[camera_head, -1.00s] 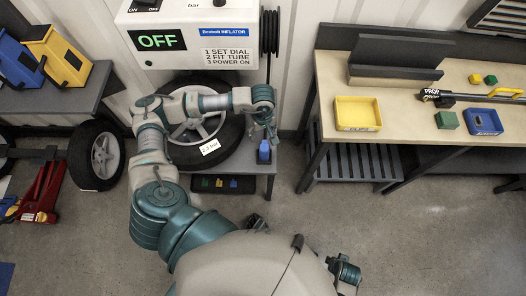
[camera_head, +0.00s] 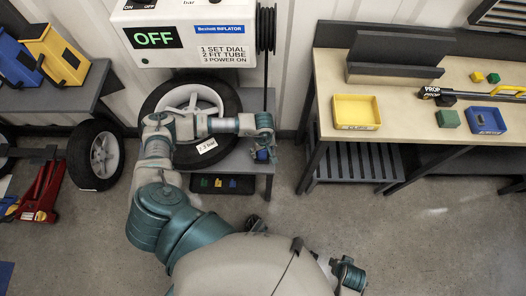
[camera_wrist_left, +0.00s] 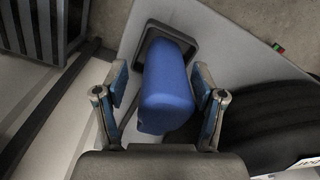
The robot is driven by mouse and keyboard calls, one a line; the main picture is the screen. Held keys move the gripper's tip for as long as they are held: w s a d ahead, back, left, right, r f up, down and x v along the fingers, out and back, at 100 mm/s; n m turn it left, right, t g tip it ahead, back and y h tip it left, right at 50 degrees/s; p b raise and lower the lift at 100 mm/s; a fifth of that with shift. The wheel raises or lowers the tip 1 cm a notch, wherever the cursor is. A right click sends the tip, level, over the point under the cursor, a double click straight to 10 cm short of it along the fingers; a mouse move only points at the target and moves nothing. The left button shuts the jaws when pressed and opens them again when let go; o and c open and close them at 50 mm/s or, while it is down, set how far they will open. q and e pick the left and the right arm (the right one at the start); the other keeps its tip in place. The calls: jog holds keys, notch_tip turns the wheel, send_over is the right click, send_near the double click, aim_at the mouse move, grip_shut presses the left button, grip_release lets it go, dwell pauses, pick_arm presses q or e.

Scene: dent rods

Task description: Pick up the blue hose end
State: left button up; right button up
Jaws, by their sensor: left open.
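The blue hose end (camera_wrist_left: 167,88) stands in a dark square holder on the grey stand beside the tyre. It lies between the two open fingers of my left gripper (camera_wrist_left: 160,100) in the left wrist view, with a gap showing on each side. In the head view the hose end (camera_head: 262,155) is partly covered by my left gripper (camera_head: 264,146), which is right above it.
A tyre (camera_head: 226,103) with a pressure label lies on the stand, left of the hose end. The inflator box (camera_head: 185,40) showing OFF hangs above. A workbench (camera_head: 400,125) with a yellow tray (camera_head: 357,126) stands at right. Floor between is clear.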

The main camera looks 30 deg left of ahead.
pick_arm(q)
jog(key=shift+c, duration=0.7)
jog(key=shift+a, duration=0.15)
jog(key=c, duration=0.4)
jog(key=shift+a+f, duration=0.1)
jog(key=shift+a, duration=0.3)
grip_shut()
jog(key=shift+d, duration=0.15)
